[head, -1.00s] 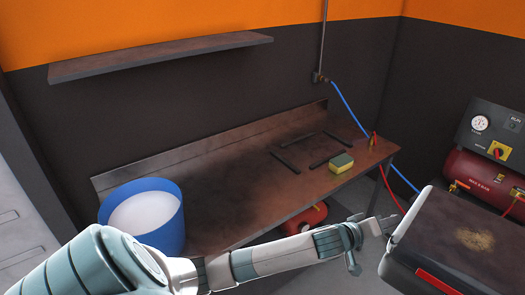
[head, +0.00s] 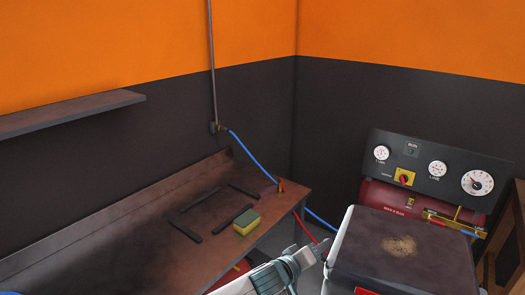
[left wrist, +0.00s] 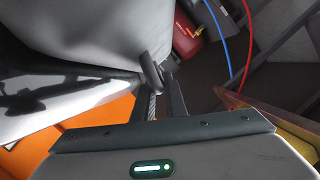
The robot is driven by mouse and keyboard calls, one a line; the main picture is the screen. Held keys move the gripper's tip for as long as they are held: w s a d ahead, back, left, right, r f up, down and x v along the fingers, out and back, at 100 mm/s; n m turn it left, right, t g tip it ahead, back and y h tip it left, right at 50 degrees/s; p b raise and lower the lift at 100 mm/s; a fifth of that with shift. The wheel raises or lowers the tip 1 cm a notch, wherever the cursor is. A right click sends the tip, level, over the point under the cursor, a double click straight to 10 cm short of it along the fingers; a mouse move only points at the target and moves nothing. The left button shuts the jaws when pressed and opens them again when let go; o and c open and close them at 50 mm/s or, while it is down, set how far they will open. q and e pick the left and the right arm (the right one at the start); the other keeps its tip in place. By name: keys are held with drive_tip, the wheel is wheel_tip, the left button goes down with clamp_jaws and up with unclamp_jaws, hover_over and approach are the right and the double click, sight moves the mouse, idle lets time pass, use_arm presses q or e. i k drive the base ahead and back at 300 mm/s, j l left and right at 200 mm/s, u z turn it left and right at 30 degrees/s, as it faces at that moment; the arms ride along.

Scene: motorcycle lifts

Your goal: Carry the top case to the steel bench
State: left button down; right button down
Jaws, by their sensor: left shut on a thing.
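In the left wrist view the fingers (left wrist: 160,80) close on a small dark grip part beside the pale case wall (left wrist: 100,30). The steel bench (head: 120,235), brown and stained, runs along the wall to the left of the case. The case is apart from the bench top. My right gripper is out of view.
Dark strips (head: 185,231) outline a rectangle on the bench, with a yellow-green sponge (head: 247,222) beside it. A red air fitting (head: 281,185) with hoses is at the bench corner. A compressor panel (head: 425,168) stands behind the case. A shelf (head: 70,112) is on the wall.

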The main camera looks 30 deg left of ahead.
sight(150, 268)
drive_tip(key=i, duration=1.05)
drive_tip(key=u, duration=2.65)
